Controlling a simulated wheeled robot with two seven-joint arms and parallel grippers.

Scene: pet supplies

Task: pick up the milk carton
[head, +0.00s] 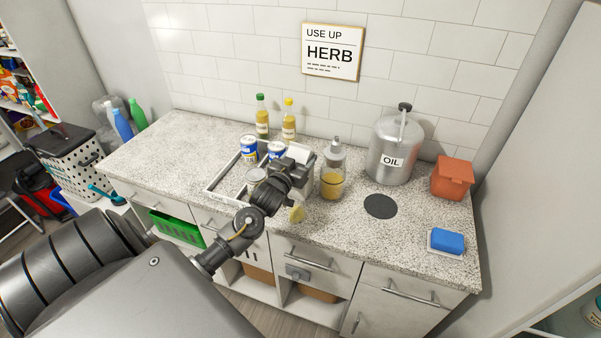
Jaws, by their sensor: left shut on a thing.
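My left gripper (297,167) reaches in over the counter, at the right end of the tray (222,178). It is shut on a pale, boxy thing, which appears to be the milk carton (309,183). The gripper and wrist hide most of the carton, so only a narrow part shows at their right side. I cannot tell whether its base touches the counter. My right gripper is not in view.
Blue-and-white cans (249,148) stand in the tray. A glass bottle with yellow contents (333,177) stands close right of the gripper. Two bottles (262,117) stand behind. A metal oil canister (394,150), terracotta pot (452,179) and blue sponge (447,239) are farther right.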

